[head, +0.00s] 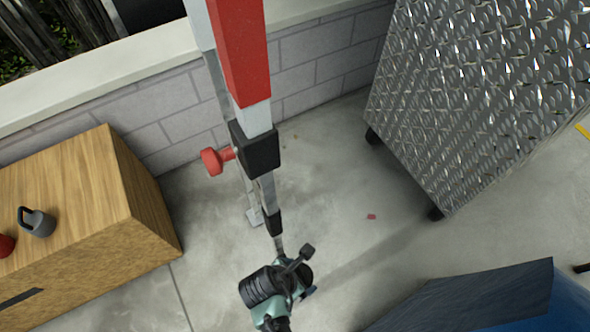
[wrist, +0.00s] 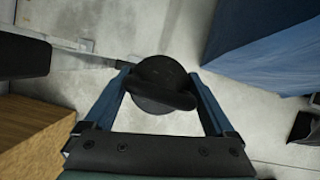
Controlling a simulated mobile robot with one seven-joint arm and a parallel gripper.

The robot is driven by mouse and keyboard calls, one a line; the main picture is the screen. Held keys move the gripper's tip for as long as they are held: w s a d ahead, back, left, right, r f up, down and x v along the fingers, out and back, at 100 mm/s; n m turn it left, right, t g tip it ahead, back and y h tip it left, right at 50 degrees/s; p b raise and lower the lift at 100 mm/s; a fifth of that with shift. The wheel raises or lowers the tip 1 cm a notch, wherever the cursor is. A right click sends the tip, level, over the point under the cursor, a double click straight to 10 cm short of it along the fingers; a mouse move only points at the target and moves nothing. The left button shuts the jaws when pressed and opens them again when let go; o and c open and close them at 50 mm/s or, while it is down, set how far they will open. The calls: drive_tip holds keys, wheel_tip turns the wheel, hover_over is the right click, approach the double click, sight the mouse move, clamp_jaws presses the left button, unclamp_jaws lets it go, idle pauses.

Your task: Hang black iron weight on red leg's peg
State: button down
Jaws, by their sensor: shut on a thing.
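My gripper (wrist: 161,78) has its two blue fingers on either side of the round black iron weight (wrist: 158,104) and is shut on it. The weight's dark handle crosses between the fingertips. In the head view my gripper is low in the middle, below the stand, and the weight is hard to make out there. The red leg (head: 240,55) comes down from the top of the head view to a black collar (head: 256,147). A red knob (head: 213,161) sticks out left from the collar. I cannot tell which part is the peg.
A wooden box (head: 70,200) at left carries a grey weight (head: 38,223) and a red weight (head: 5,245). A diamond-plate metal cart (head: 470,95) stands at right. A blue object (head: 480,300) fills the lower right. The floor between is mostly clear.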

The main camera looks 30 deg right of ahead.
drive_tip(key=shift+w+d+n, duration=0.1)
drive_tip(key=shift+w+n, duration=0.2)
drive_tip(key=shift+n, duration=0.2)
drive_tip(key=shift+f+b, duration=0.35)
drive_tip(key=shift+b, duration=0.15)
drive_tip(key=shift+f+b, duration=4.55)
drive_tip(key=shift+b, duration=1.15)
drive_tip(key=shift+f, duration=0.8)
drive_tip(key=shift+f, duration=0.4)
